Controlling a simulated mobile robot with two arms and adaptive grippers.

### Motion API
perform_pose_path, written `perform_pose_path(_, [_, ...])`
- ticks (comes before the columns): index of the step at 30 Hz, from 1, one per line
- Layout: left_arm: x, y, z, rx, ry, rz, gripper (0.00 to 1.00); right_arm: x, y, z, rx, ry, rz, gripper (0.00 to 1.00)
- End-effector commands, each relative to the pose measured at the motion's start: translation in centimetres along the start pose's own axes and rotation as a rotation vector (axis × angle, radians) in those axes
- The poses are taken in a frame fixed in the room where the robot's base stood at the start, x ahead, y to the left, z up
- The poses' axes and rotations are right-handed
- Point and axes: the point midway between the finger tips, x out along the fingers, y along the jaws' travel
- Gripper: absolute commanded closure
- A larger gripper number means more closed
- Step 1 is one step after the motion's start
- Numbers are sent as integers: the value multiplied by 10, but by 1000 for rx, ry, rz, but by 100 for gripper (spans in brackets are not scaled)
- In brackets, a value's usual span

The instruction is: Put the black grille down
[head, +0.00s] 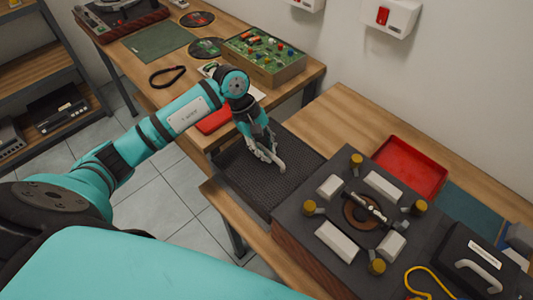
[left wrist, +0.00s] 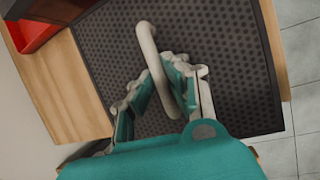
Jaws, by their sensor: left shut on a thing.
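The black grille (head: 250,180) is a dark flat panel with a dotted surface. In the head view it spans the area between the rear bench and the front bench. My left gripper (head: 273,160) is above its middle, shut on a pale curved handle on it. In the left wrist view the grille (left wrist: 235,70) fills the middle, and my left gripper (left wrist: 165,75) closes around the pale handle (left wrist: 147,40). Whether the grille touches a bench below is hard to tell. My right gripper is not in view.
The front bench (head: 345,115) has bare wood behind the grille. A dark square unit (head: 290,225) with pale blocks stands right of it, with a red tray (head: 410,168) behind. The rear bench holds a circuit board box (head: 265,62) and a red item (head: 215,119). Tiled floor (head: 155,205) lies left.

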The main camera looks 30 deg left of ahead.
Motion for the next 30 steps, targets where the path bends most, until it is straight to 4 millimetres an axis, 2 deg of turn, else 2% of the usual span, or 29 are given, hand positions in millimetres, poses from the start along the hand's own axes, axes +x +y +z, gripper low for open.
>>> perform_pose_path(6, [25, -5, -9, -2, -3, 0, 100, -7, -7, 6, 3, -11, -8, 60])
perform_pose_path(15, [28, -5, -11, 0, -1, 1, 100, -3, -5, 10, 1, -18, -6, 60])
perform_pose_path(16, [27, -6, -10, -1, -1, 0, 86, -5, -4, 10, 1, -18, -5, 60])
perform_pose_path(21, [27, -6, -10, -1, -1, -1, 66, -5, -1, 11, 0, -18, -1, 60])
perform_pose_path(30, [24, -5, -9, -1, -1, 0, 66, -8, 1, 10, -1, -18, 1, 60])
